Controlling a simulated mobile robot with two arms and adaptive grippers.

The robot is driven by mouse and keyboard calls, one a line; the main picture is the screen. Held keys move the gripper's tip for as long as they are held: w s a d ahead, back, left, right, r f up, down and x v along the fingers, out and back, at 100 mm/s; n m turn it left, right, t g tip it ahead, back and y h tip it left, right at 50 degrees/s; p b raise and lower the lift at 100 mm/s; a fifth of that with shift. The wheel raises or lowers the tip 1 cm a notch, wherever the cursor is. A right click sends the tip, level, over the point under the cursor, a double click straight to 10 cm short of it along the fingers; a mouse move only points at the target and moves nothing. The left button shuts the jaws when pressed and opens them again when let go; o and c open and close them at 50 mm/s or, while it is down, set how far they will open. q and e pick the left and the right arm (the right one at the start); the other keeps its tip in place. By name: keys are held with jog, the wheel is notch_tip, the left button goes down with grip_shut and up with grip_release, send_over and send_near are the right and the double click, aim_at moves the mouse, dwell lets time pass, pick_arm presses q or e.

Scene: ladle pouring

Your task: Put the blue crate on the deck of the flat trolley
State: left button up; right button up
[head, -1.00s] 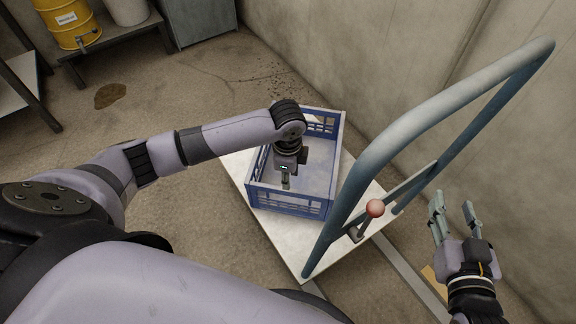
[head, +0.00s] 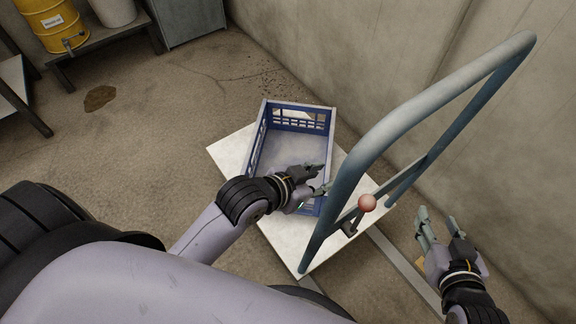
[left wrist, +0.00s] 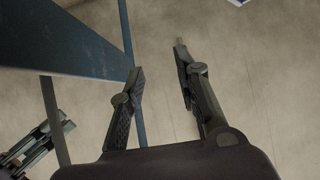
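The blue crate (head: 303,121) sits upright and empty on the white deck (head: 228,150) of the flat trolley in the head view. The trolley's blue-grey handle (head: 440,86) rises to the right of the crate. My left gripper (head: 322,179) is over the crate's near right part, beside the handle, and hides some of the crate. In the left wrist view my left gripper (left wrist: 160,60) has its fingers apart with nothing between them. My right gripper (head: 437,214) is open and empty, right of the handle.
A red ball knob (head: 367,203) sits on a lever by the handle's foot. A yellow drum (head: 52,22) and a white container (head: 113,10) stand on a bench at the back left. A concrete wall is close on the right.

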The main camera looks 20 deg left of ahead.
pick_arm(q)
jog(key=s+a+r+n+t+y, duration=0.2)
jog(key=a+r+n, duration=0.1)
jog(key=a, duration=0.3)
jog(key=shift+a+y, duration=0.25)
jog(key=shift+y, duration=0.05)
dwell(0.8)
